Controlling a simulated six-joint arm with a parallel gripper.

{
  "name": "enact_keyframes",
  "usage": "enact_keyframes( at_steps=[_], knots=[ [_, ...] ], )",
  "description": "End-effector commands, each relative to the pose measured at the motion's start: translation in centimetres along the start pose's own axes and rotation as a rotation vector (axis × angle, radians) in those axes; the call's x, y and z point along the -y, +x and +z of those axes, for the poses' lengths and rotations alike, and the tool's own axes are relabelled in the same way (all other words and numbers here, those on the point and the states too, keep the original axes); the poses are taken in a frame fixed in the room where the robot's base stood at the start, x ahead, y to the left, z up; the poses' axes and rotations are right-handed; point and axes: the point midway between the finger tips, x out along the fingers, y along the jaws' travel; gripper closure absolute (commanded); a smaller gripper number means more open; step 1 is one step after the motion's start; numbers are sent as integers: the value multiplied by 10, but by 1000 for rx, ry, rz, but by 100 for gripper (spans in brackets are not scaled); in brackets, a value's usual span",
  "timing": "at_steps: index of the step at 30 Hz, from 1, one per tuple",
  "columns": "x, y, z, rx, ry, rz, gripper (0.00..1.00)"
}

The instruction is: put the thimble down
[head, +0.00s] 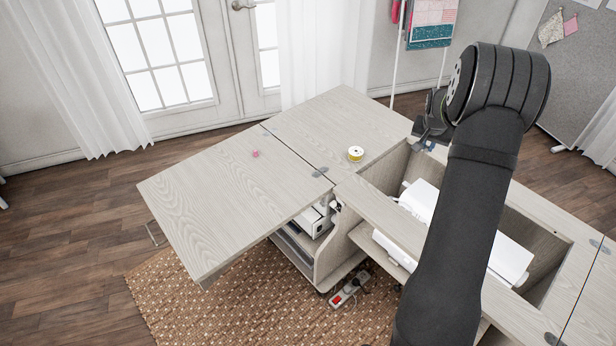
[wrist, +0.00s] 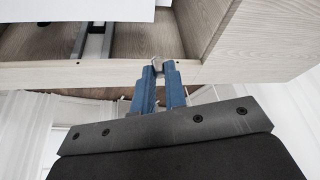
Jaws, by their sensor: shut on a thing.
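The thimble (wrist: 158,63) is a small grey metallic piece between the tips of my gripper's blue fingers in the wrist view. My gripper (wrist: 159,73) is shut on it. In the head view my gripper (head: 429,145) is small and partly hidden by my arm, near the back rim of the open well in the sewing cabinet (head: 382,233). I cannot make out the thimble in the head view. In the wrist view the fingertips overlap the pale wooden rim (wrist: 100,73); I cannot tell whether the thimble touches it.
A yellow spool (head: 355,153) stands on the cabinet top, and a small pink item (head: 255,153) lies on the left leaf (head: 215,205). A white sewing machine (head: 423,199) sits in the well. The leaf is mostly clear. A power strip (head: 347,290) lies below.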

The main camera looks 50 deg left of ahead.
Motion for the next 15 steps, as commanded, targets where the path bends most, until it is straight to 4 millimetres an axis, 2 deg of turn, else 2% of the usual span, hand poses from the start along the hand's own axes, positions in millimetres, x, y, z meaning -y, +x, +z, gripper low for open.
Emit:
enact_keyframes(
  at_steps=[1,3,8,12,15],
  knots=[
    [32,-2,4,-1,-36,-15,100],
    [70,-5,11,-2,-76,-31,100],
    [154,-14,34,-4,-170,-68,100],
    [223,-26,62,-6,-249,-101,100],
    [266,-34,83,-7,-299,-121,100]
  ],
)
